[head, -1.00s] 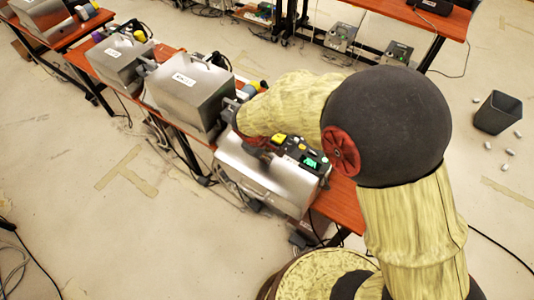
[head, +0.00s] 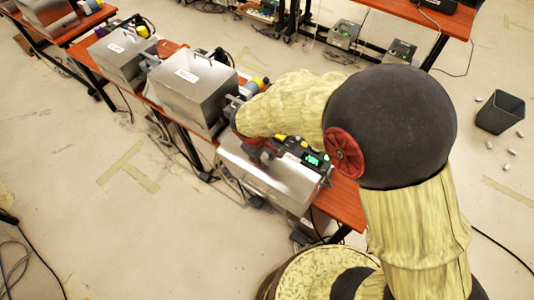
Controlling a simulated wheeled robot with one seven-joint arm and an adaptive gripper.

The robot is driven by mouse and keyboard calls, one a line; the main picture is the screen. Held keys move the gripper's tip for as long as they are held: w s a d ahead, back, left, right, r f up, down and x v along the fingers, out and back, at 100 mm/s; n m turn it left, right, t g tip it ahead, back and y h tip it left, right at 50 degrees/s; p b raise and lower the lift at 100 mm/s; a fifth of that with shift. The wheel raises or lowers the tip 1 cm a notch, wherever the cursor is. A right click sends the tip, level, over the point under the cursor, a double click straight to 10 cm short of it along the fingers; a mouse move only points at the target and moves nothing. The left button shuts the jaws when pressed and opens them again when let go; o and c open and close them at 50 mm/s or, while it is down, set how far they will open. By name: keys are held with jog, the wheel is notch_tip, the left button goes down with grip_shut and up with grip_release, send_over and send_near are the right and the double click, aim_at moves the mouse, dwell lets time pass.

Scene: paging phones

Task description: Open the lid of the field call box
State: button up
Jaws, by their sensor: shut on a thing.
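The nearest field call box (head: 262,178) sits on the orange table below my arm. Its silver cover faces me, and a dark panel (head: 296,146) with a green lit display (head: 316,160) shows along its back right edge. My gripper (head: 262,153) is dark and small in the head view, just under the pale sleeve of my wrist. It is at the upper edge of the silver cover and shut on what appears to be the lid. The sleeve hides part of the panel, and the exact grip point is too small to make out.
A closed silver box (head: 193,88) with a white label stands close behind on the left, with another box (head: 120,60) beyond it. Cables hang below the orange table (head: 346,205). A dark bin (head: 500,112) stands on the floor at right, with small pale pieces around it.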

jog(key=shift+s+a+r+p, duration=0.2)
jog(key=shift+s+a+r, duration=0.1)
jog(key=shift+r, duration=0.2)
jog(key=shift+s+a+r+p, duration=0.2)
jog(key=shift+a+r, duration=0.05)
jog(key=shift+r, duration=0.2)
jog(key=o, duration=0.4)
jog(key=shift+s+a+r+p, duration=0.35)
jog(key=shift+s+a+r, duration=0.1)
jog(key=shift+s+r, duration=0.2)
jog(key=shift+c, duration=0.2)
jog(key=shift+s+a+r, duration=0.55)
jog(key=shift+s+r, duration=0.05)
jog(key=shift+s, duration=0.1)
jog(key=c, duration=0.4)
jog(key=shift+o, duration=0.2)
jog(key=shift+s+a+r+p, duration=0.1)
jog(key=shift+a+r+p, duration=0.05)
jog(key=shift+r+p, duration=0.35)
jog(key=shift+s+a+r, duration=0.1)
jog(key=shift+s+r, duration=0.1)
